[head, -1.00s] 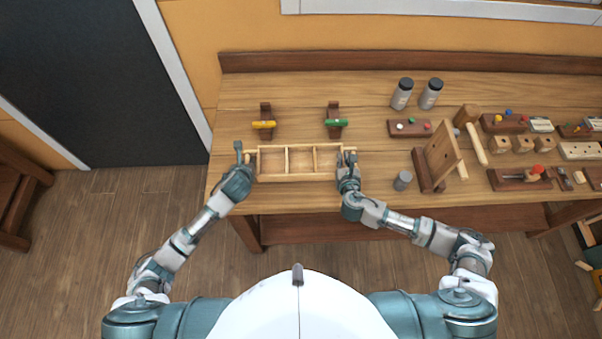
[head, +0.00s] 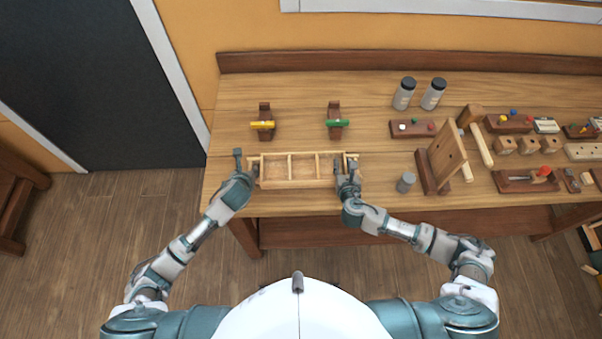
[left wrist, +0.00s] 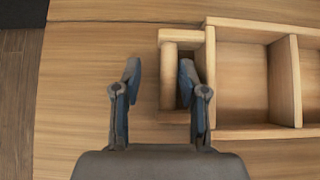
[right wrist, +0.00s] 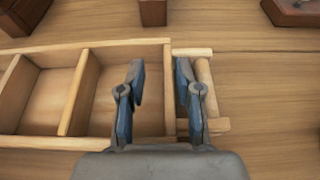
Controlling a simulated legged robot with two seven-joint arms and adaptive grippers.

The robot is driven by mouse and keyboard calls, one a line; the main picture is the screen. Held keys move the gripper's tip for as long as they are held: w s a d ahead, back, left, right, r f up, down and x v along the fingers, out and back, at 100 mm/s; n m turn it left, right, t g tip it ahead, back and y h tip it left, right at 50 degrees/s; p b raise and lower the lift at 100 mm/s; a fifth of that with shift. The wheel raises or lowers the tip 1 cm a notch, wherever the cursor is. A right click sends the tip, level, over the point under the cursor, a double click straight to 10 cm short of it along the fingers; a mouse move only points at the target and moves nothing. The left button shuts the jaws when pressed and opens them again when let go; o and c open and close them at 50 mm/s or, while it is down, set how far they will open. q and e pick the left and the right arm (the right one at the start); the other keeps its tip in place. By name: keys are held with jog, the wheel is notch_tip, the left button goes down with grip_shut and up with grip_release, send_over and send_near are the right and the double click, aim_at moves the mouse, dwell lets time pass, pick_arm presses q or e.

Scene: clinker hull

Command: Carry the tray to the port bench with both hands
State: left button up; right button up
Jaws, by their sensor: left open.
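The wooden tray (head: 289,170) lies near the bench's front edge, with open compartments and a bar handle at each end. My left gripper (head: 244,162) is at its left end. In the left wrist view my open left fingers (left wrist: 160,85) stand either side of the left bar handle (left wrist: 168,75). My right gripper (head: 347,170) is at the right end. In the right wrist view its open fingers (right wrist: 160,85) straddle the tray's end wall (right wrist: 168,100), one over a compartment and one between wall and right handle (right wrist: 205,90). I cannot tell their height. The port bench cannot be identified.
Clamps with yellow (head: 263,125) and green (head: 337,123) bars stand behind the tray. A small grey cylinder (head: 406,182) and an upright wooden board (head: 446,158) stand to the right. Two bottles (head: 404,95) are farther back. Dark wooden furniture (head: 18,190) stands at far left; floor between is clear.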

jog(key=shift+s+d, duration=0.1)
jog(key=shift+d, duration=0.05)
jog(key=shift+s, duration=0.2)
pick_arm(q)
jog(key=v, duration=1)
jog(key=shift+s+d+r, duration=0.15)
jog(key=shift+s+r, duration=0.1)
jog(key=shift+s, duration=0.1)
pick_arm(e)
jog(key=v, duration=1.1)
jog(key=shift+s+r, duration=0.1)
jog(key=shift+s, duration=0.15)
